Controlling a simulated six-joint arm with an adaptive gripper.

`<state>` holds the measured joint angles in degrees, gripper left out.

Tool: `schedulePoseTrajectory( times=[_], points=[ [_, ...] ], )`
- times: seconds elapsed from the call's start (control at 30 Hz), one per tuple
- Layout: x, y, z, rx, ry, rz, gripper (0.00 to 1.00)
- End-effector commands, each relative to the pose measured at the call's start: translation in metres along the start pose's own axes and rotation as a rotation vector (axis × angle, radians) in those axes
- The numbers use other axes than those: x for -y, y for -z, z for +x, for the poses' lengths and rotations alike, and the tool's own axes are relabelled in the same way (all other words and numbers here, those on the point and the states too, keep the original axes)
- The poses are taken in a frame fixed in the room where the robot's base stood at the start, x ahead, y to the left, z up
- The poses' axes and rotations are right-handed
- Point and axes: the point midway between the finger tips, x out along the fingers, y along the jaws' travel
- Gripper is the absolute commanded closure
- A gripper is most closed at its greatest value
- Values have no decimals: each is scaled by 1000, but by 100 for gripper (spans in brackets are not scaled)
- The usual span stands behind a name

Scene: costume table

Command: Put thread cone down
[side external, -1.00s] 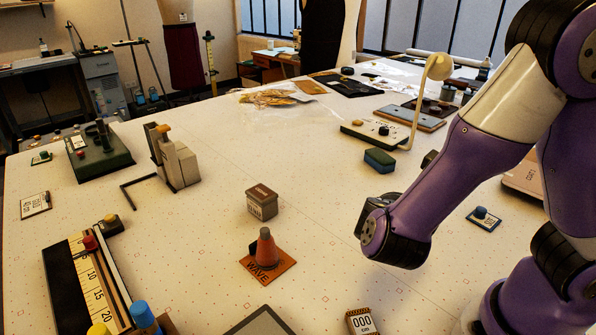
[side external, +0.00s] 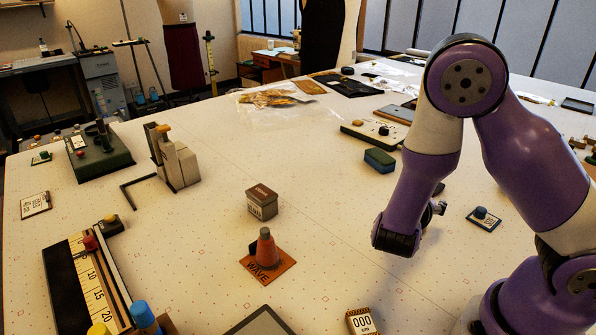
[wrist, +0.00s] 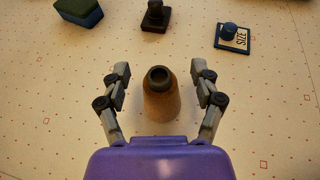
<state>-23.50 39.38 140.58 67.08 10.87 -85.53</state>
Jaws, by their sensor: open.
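In the wrist view a brown, tapered thread cone (wrist: 160,104) with a dark, hollow top is between the two fingers of my gripper (wrist: 162,86). The fingers are spread wide, with a visible gap on each side of the cone. In the side view my arm hides this cone, and only a small grey part of my gripper (side external: 438,208) shows. An orange cone (side external: 266,247) stands on a card marked WAVE, well left of my gripper.
A dark knobbed block (wrist: 155,16), a green-blue block (wrist: 78,12) and a SIZE card with a blue knob (wrist: 233,37) lie beyond the cone. A brown tin (side external: 262,203) stands mid-table. The table between the tin and my arm is clear.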

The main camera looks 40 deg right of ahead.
Motion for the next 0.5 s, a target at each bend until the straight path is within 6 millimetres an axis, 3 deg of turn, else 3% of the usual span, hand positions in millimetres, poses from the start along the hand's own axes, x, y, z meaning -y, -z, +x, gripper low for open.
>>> schedulePoseTrajectory(
  times=[0.2, 0.23, 0.37, 0.5],
  points=[
    [0, 0, 2, 0, -1, 0, 26],
    [0, 0, 2, 0, -1, 0, 31],
    [0, 0, 2, 0, -1, 0, 96],
    [0, 0, 2, -1, -1, 0, 100]
  ],
)
